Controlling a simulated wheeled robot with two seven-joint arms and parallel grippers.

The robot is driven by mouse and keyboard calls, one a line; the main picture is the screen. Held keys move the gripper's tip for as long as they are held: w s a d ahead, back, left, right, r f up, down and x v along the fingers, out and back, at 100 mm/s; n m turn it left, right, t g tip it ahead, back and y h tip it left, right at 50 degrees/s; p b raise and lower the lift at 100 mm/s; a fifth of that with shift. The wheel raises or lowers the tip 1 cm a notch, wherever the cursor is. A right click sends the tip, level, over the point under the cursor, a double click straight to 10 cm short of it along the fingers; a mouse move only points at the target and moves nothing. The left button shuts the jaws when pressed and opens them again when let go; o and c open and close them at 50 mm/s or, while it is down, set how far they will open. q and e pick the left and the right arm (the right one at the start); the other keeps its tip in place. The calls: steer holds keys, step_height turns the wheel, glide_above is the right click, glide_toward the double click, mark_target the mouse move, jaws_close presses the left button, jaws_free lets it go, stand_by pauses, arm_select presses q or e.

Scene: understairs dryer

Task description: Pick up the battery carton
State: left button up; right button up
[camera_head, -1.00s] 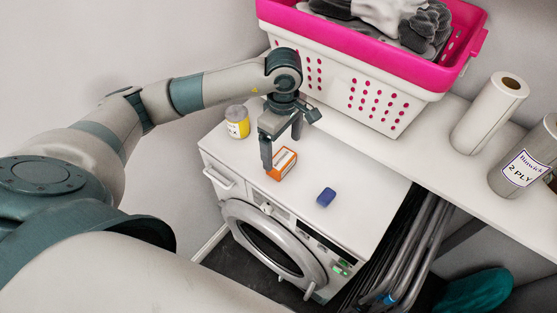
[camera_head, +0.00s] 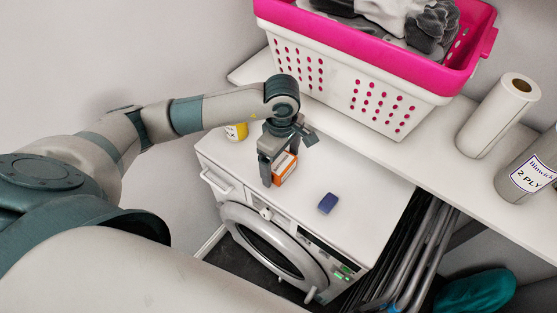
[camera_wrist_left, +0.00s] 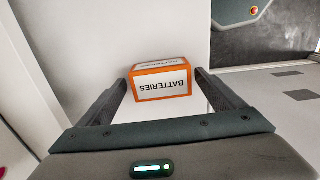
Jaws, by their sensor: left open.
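The battery carton (camera_head: 285,169) is a small orange and white box standing on top of the white dryer. In the left wrist view, the carton (camera_wrist_left: 160,82) shows the word BATTERIES and sits between the ends of the two fingers. My left gripper (camera_head: 278,176) is open and lowered around the carton, with a finger on either side. In the left wrist view, a small gap shows beside the carton at the right finger; contact at the left finger is unclear. My right gripper is not in view.
A blue block (camera_head: 327,203) lies on the dryer top (camera_head: 350,183) right of the carton. A yellow-labelled jar (camera_head: 236,132) stands behind left. A pink-rimmed basket (camera_head: 390,113) and paper rolls (camera_head: 498,115) stand on the shelf behind.

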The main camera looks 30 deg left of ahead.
arm_select(q)
steer(key=shift+f, duration=0.25)
steer(key=shift+s+d+r, duration=0.1)
steer(key=shift+d, duration=0.05)
steer(key=c, duration=1.3)
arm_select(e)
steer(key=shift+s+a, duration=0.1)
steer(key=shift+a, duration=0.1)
arm_select(q)
steer(key=shift+r, duration=0.15)
